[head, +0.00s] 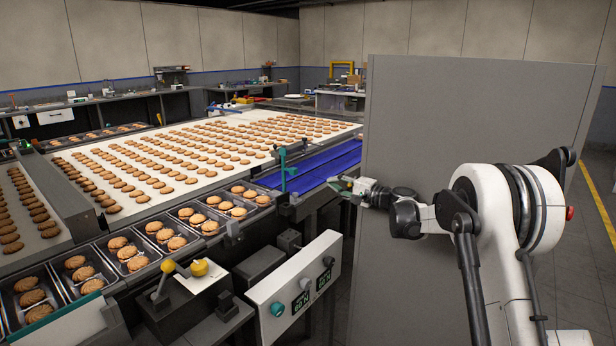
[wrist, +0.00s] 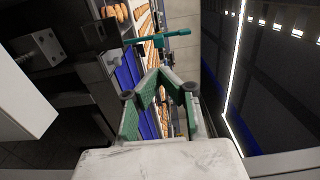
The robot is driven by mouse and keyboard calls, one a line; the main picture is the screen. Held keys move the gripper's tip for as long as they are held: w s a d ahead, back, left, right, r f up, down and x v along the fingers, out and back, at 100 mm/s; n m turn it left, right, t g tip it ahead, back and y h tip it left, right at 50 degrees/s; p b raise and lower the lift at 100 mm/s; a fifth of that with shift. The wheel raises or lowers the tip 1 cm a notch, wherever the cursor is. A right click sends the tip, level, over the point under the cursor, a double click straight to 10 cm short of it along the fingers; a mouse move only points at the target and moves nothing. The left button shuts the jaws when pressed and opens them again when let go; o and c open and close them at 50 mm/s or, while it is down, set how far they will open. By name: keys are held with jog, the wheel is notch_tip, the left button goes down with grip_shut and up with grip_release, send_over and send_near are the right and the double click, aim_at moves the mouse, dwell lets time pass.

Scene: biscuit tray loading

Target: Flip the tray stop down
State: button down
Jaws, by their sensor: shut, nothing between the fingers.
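The tray stop, a teal lever (head: 283,170), stands upright at the near edge of the blue conveyor, at the end of the row of filled trays. In the wrist view it shows as a teal bar with a short cross-piece (wrist: 165,36), just beyond my fingertips. My gripper (head: 335,184) is to the right of the stop in the head view, with a visible gap between them. In the wrist view its green-padded fingers (wrist: 160,74) come together at the tips and hold nothing. The fingers do not appear to touch the stop.
Metal trays of biscuits (head: 178,211) line the near edge of the wide white belt (head: 235,117). A blue belt (head: 325,165) runs beside the stop. A control box (head: 293,286) and a yellow-knobbed lever (head: 168,267) stand in front. A tall grey panel (head: 440,110) is behind my arm.

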aim_at(296, 171)
jog(key=x, duration=1.3)
jog(key=shift+w+a, duration=0.2)
jog(key=shift+a, duration=0.15)
jog(key=shift+r, duration=0.1)
